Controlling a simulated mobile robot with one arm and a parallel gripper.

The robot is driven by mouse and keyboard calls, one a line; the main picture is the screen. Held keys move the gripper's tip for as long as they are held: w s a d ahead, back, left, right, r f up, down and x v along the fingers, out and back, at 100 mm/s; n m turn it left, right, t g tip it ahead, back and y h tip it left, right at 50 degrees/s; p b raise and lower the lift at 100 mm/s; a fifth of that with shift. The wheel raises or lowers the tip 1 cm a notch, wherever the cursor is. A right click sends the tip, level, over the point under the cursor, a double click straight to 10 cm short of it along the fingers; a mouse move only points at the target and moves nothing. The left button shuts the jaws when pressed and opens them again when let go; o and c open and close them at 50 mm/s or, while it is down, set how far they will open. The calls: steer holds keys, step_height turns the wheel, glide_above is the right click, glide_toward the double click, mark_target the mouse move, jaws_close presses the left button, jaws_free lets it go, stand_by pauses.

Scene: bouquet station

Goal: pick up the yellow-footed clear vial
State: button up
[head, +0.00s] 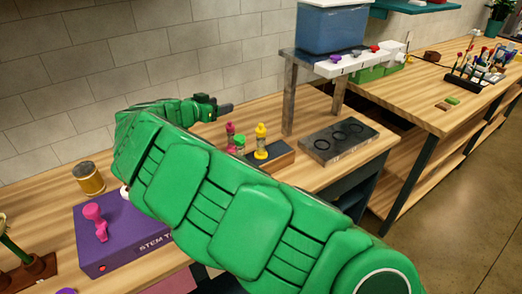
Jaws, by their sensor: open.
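A vial with a yellow foot and yellow top (261,141) stands upright in a low dark rack (278,158) on the wooden bench. Its clear middle is small and hard to make out. A pink-topped piece (230,133) and a green piece (239,142) stand just left of it. My gripper (226,107) is dark and open, and points right. It appears above and to the left of the vial, apart from it and empty. My green arm hides part of the rack's front and left side.
A dark plate with ring marks (340,140) lies right of the rack. A raised shelf (345,65) with a blue bin (332,25) stands behind it. A purple box (115,235) and a gold-coloured can (89,178) are at left. The wall is close behind.

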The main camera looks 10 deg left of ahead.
steer(key=w+d+r+m+g+y, duration=0.1)
steer(key=w+d+m+g, duration=0.15)
steer(key=d, duration=0.55)
steer(key=w+d+r+m+g, duration=0.15)
steer(key=w+d, duration=0.25)
steer(key=d, duration=0.4)
steer(key=s+d+f+m+g+y, duration=0.15)
steer(key=d+f+m+y, duration=0.35)
steer(key=d, duration=0.7)
steer(key=m+t+y, duration=0.3)
steer(key=m+y, duration=0.7)
steer(key=m, duration=0.4)
glide_toward(258, 131)
steer(key=w+a+r, duration=0.2)
steer(key=w+r, duration=0.1)
steer(key=w, duration=0.1)
steer(key=shift+g, duration=0.25)
steer(key=shift+a+f, duration=0.15)
steer(key=shift+f, duration=2.1)
steer(key=shift+x, duration=0.9)
steer(key=shift+f+x, duration=0.2)
steer(key=shift+x, duration=0.9)
steer(key=shift+f+x, duration=0.15)
steer(key=shift+x, duration=0.95)
steer(key=shift+w+a+f, duration=0.2)
steer(key=shift+w+a, duration=0.1)
steer(key=shift+w, duration=0.25)
